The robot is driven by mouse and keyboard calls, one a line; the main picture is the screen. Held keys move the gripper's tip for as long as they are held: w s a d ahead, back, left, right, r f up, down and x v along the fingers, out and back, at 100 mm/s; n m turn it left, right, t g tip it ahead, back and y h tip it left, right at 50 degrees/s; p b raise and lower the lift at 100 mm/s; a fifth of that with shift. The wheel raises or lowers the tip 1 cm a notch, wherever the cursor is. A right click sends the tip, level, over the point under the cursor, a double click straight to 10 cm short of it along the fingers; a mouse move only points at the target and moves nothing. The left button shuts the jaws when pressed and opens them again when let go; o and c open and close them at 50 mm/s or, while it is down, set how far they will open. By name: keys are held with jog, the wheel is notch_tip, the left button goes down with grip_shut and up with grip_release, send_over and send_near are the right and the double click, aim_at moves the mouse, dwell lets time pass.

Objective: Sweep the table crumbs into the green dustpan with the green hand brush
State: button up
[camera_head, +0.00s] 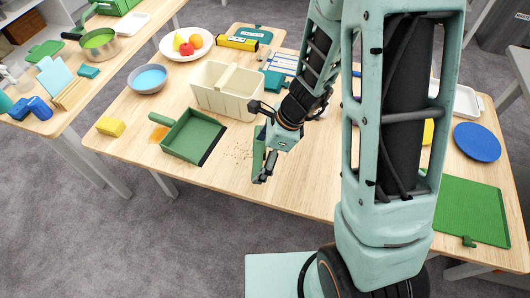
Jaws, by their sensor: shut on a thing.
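The green dustpan (194,137) lies on the wooden table (222,176) left of centre, its dark front edge facing right. Small brown crumbs (240,152) are scattered on the table just right of that edge. My gripper (266,165) is to the right of the crumbs, pointing down near the table's front part. I cannot tell whether the brush touches the table.
A cream divided bin (213,102) stands behind the dustpan. A yellow sponge (110,126) lies left, and a grey bowl (147,80) and fruit plate (201,48) stand behind. A green tray (470,207) and blue disc (477,142) lie right. My arm hides the table's middle right.

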jog(key=shift+w+a+f, duration=0.1)
jog(key=shift+w+a, duration=0.1)
jog(key=shift+w, duration=0.05)
jog(key=shift+s, duration=0.1)
notch_tip(320, 180, down, 5)
jog(key=b, duration=0.4)
jog(key=shift+b, duration=0.35)
jog(key=shift+f, duration=0.1)
